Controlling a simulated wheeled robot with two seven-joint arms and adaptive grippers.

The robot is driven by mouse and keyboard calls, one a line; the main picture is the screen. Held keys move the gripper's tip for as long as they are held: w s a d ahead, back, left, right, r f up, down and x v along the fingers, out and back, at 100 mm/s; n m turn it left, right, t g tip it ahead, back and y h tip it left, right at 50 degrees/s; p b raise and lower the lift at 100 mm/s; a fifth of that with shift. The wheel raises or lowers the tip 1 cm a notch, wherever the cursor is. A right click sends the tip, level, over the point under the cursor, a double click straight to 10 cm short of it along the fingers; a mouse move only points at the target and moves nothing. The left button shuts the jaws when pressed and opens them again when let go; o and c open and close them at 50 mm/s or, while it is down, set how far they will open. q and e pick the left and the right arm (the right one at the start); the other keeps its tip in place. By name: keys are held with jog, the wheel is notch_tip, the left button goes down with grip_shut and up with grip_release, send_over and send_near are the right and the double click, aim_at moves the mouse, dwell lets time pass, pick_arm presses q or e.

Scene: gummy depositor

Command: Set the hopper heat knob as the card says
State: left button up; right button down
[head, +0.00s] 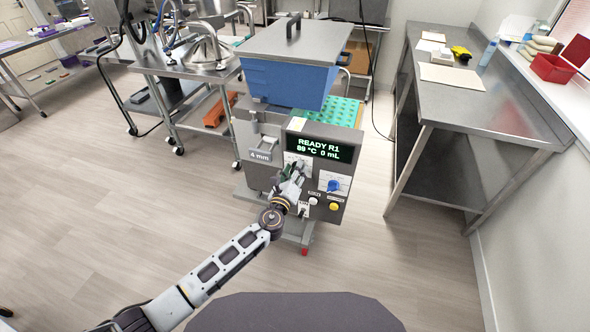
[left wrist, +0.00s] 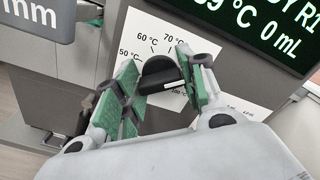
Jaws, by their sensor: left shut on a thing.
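The hopper heat knob (left wrist: 158,72) is black and sits on a white dial plate (left wrist: 150,28) marked 50, 60 and 70 °C, with more marks partly hidden. A short white line shows at the knob's lower right. My left gripper (left wrist: 158,88) has its green-padded fingers on both sides of the knob, shut on it. In the head view, the left gripper (head: 291,186) covers the knob on the depositor's front. The display (head: 319,148) reads READY R1, what looks like 89 °C, and 0 mL. I cannot tell which paper is the card. My right gripper is not in view.
A blue knob (head: 333,186), a white button (head: 313,201) and a yellow button (head: 334,206) sit right of the gripper. A blue hopper (head: 290,82) tops the machine. A steel bench (head: 480,100) stands at the right.

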pick_arm(q)
jog(key=m+p, duration=0.1)
jog(key=m, duration=0.3)
jog(key=shift+p, duration=0.3)
jog(key=shift+m, duration=0.5)
jog(key=shift+f+m, duration=0.15)
jog(key=shift+m, duration=0.15)
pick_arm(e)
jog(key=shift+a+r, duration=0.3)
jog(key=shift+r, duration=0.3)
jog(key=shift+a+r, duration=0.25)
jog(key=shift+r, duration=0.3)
pick_arm(q)
jog(key=o, duration=0.9)
jog(key=shift+o, duration=0.7)
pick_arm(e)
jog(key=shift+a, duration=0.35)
pick_arm(q)
jog(key=shift+s, duration=0.15)
